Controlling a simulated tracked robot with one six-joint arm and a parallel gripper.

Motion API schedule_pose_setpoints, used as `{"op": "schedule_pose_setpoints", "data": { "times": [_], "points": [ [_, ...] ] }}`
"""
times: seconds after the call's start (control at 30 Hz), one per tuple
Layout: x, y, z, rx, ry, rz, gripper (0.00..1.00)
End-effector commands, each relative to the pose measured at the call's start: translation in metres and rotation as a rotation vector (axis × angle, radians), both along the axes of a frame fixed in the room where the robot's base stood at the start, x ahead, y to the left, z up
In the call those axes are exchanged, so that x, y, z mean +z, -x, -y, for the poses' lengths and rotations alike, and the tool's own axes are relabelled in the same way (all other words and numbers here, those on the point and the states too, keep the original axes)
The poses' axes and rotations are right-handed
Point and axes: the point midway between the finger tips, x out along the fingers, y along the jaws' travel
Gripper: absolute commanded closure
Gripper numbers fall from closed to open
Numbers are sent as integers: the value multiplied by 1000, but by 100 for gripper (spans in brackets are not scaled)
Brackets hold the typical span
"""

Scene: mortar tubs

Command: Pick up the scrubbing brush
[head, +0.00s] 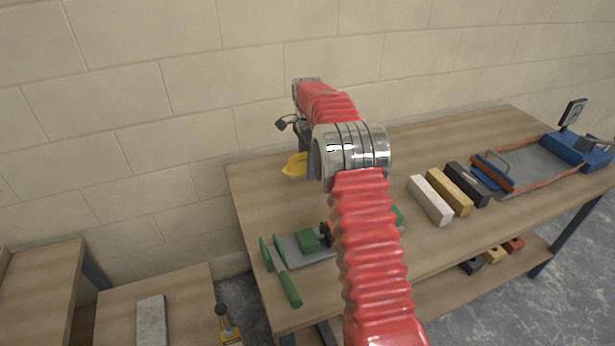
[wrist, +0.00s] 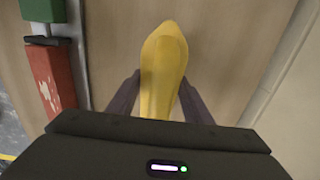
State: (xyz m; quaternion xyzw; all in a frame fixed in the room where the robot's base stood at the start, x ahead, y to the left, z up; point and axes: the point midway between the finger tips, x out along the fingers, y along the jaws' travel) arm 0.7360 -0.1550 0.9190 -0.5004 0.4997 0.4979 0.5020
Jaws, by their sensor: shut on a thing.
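The scrubbing brush (wrist: 163,55) shows as a long yellow body in the wrist view; no bristles show. In the head view its yellow end (head: 294,165) shows at the back left of the workbench (head: 262,195), partly behind my arm. My gripper (wrist: 160,82) has one dark finger on each side of the brush and is shut on it. My palm hides the near end of the brush. In the head view my arm mostly hides the gripper. I cannot tell whether the brush touches the bench top.
A green-handled tool (head: 283,277) and a green block (head: 307,240) are at the bench's front left. White (head: 430,200), tan (head: 449,191) and dark (head: 468,183) blocks stand right of my arm. A blue-and-orange machine (head: 540,163) is farther right. The wall is close behind.

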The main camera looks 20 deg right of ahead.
Motion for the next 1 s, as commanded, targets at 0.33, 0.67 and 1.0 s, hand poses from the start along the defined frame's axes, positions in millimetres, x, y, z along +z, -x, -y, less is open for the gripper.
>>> {"op": "schedule_pose_setpoints", "data": {
  "times": [0.33, 0.67, 1.0],
  "points": [
    [19, 0, 0, 0, 0, -1, 79],
    [18, 0, 0, 0, 0, -1, 79],
    [18, 0, 0, 0, 0, -1, 72]
  ]
}}
